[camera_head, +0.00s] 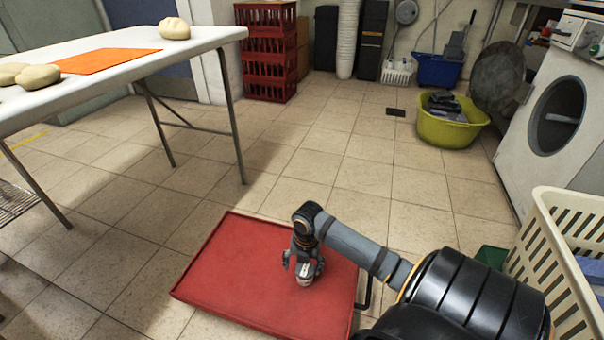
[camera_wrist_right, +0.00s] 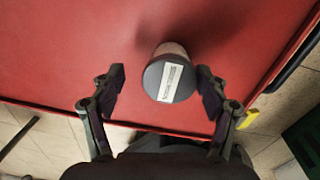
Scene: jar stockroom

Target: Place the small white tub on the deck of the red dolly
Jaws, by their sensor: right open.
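The small white tub (camera_wrist_right: 170,78) stands on the deck of the red dolly (camera_wrist_right: 60,50), near its edge. In the right wrist view its round top looks grey and carries a white printed label. My right gripper (camera_wrist_right: 162,80) is open, with one finger on each side of the tub. The right finger is close to the tub, and I cannot tell whether it touches; a gap shows on the left. In the head view the right gripper (camera_head: 303,266) points down over the red dolly (camera_head: 230,265) and hides most of the tub (camera_head: 305,281). My left gripper is not in view.
A white table (camera_head: 120,50) with bread and an orange mat stands at the left. A cream laundry basket (camera_head: 560,260) is close on the right, by a white washing machine (camera_head: 560,120). A yellow-green tub (camera_head: 450,130) stands farther back.

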